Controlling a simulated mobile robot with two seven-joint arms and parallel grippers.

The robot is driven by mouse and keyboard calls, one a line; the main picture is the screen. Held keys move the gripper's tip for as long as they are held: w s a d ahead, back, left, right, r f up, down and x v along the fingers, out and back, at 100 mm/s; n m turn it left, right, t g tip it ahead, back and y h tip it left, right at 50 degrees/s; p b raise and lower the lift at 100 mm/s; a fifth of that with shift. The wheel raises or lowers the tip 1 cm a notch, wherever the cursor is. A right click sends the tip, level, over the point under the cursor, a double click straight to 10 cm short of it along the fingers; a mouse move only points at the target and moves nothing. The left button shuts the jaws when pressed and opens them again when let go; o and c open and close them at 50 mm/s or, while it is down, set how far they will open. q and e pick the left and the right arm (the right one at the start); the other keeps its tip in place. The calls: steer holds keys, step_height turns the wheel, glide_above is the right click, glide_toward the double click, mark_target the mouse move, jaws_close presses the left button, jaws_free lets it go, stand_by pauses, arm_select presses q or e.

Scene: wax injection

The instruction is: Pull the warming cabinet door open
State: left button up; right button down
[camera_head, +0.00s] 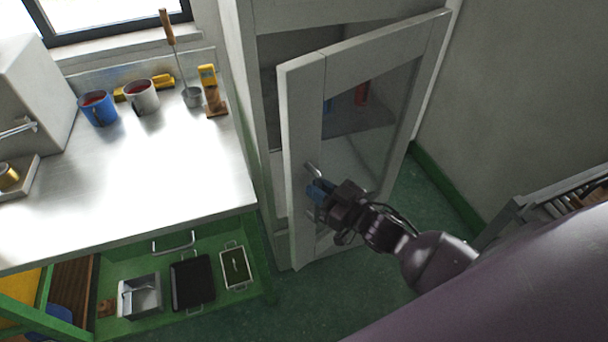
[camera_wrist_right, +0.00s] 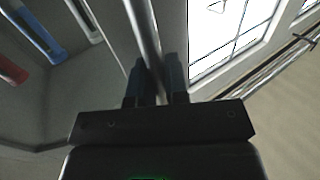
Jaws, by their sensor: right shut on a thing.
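The warming cabinet (camera_head: 240,60) stands right of the metal worktop. Its white-framed glass door (camera_head: 303,95) is ajar, with the left edge swung out from the cabinet and a gap to the interior. A metal handle (camera_head: 312,170) is on the door's left stile. My right gripper (camera_head: 316,190) is at the handle, shut on it. In the right wrist view the two dark fingers (camera_wrist_right: 160,82) close around the metal bar (camera_wrist_right: 146,35). The fingertips partly hide the handle. My left gripper is not in view.
Red and blue items (camera_head: 362,93) show through the door glass. A rack (camera_head: 540,205) stands at right; green floor (camera_head: 310,305) is clear.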

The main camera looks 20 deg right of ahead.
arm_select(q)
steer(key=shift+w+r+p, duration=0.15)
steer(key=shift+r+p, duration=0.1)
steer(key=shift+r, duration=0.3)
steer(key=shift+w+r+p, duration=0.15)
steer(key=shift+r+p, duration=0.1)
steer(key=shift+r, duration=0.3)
arm_select(e)
steer(key=s+d+n+g+y, duration=0.8)
steer(key=s+d+g, duration=0.1)
steer(key=s+d, duration=1.6)
steer(key=shift+s+d+y, duration=0.35)
steer(key=shift+d+y, duration=0.05)
steer(key=shift+d, duration=0.45)
steer(key=c, duration=1.2)
jaws_free()
steer(key=shift+o, duration=0.3)
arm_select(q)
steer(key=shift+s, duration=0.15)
arm_select(e)
steer(key=shift+r, duration=0.1)
